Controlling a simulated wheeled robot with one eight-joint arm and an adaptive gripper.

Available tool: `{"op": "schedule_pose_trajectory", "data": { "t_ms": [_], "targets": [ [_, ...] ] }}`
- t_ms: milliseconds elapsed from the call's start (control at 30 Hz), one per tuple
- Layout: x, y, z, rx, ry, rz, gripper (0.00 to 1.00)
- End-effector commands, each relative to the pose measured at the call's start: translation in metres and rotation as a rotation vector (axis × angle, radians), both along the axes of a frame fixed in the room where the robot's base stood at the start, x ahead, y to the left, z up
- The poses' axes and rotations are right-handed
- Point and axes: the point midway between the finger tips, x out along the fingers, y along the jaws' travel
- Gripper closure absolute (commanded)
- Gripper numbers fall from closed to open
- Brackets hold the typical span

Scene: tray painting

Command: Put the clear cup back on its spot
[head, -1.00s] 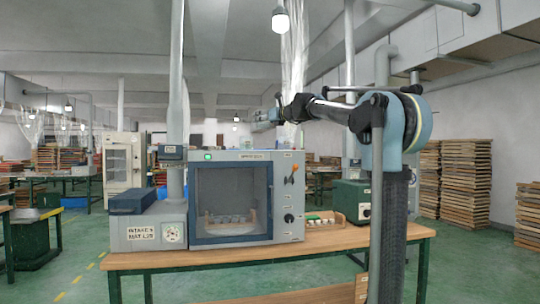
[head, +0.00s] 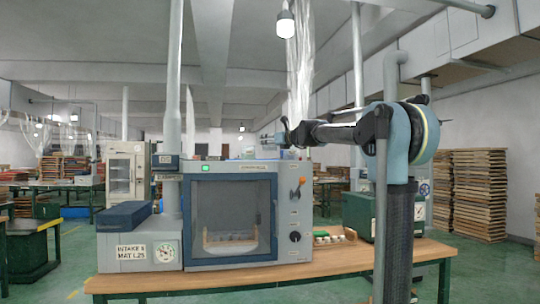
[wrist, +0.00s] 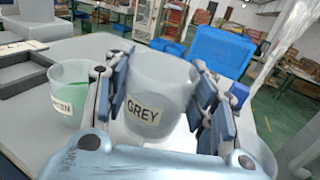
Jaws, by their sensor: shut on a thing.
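The clear cup (wrist: 158,95) is between the fingers of my gripper (wrist: 163,72) in the wrist view. It looks empty and upright, with a label reading GREY. My gripper is shut on it, one finger on each side, over a pale surface. I cannot tell whether the cup's base touches that surface. In the head view my gripper (head: 268,143) is small, just above the top of the grey cabinet (head: 235,167); the cup is not distinct there. The cup's spot is not clearly visible.
A cup of green liquid (wrist: 70,95) stands close on the left in the wrist view. A dark grey frame (wrist: 22,78) lies beyond it. A blue box (head: 123,216) sits left on the cabinet unit.

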Motion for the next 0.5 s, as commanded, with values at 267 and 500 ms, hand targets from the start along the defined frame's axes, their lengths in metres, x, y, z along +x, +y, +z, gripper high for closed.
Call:
{"op": "schedule_pose_trajectory", "data": {
  "t_ms": [267, 500],
  "targets": [
    [0.000, 0.000, -0.024, 0.000, 0.000, 0.000, 0.80],
    [-0.001, 0.002, -0.045, 0.000, 0.000, 0.002, 0.80]
  ]
}}
